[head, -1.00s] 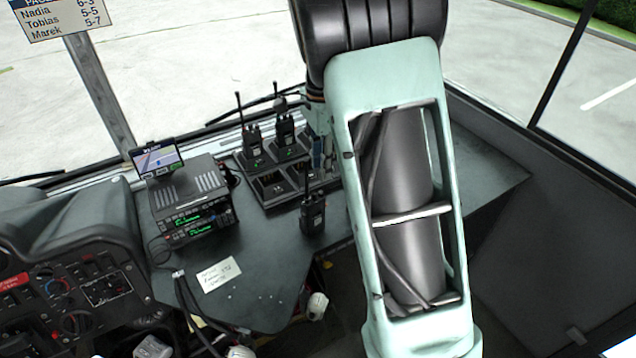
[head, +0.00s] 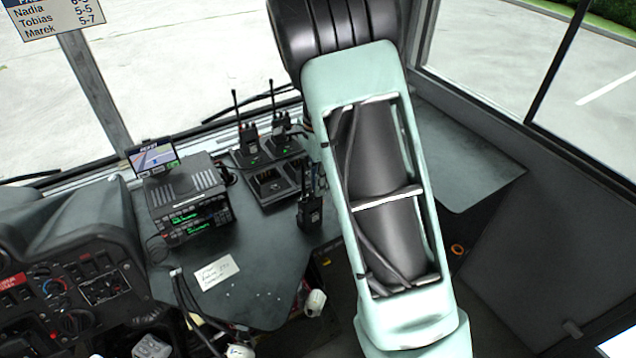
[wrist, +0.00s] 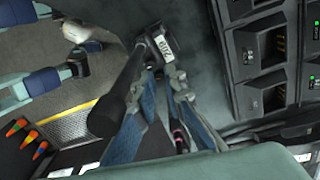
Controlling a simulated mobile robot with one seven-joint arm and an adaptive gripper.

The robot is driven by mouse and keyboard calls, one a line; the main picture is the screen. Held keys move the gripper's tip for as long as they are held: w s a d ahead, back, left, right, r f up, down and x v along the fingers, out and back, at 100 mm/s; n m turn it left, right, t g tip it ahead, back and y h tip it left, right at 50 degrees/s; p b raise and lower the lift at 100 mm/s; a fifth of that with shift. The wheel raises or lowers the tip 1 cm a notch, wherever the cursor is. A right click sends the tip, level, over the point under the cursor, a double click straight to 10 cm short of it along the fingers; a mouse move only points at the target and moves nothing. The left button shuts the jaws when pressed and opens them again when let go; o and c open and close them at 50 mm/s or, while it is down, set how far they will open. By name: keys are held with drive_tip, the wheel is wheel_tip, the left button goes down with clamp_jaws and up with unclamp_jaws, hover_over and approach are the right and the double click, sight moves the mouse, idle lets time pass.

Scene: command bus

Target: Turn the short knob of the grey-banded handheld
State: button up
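A black handheld (head: 310,212) stands upright on the dark desk in front of the charger, its antenna pointing up. Two more handhelds, left (head: 249,140) and right (head: 281,135), stand in the charger's back slots. Grey bands are too small to tell apart. The short knob and any contact cannot be made out.
The charger (head: 262,196) has empty front slots, also seen at right in the wrist view (wrist: 258,97). A radio stack (head: 190,205) with a small screen (head: 153,157) and a paper note (head: 217,272) are left. Windows bound the desk's back.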

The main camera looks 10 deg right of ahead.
clamp_jaws()
drive_tip(key=shift+n, duration=1.4)
drive_tip(key=o, duration=0.6)
unclamp_jaws()
drive_tip(key=shift+r, duration=0.15)
wheel_tip(320, 180, up, 12)
drive_tip(key=shift+f+b, duration=0.1)
drive_tip(key=shift+b, duration=0.2)
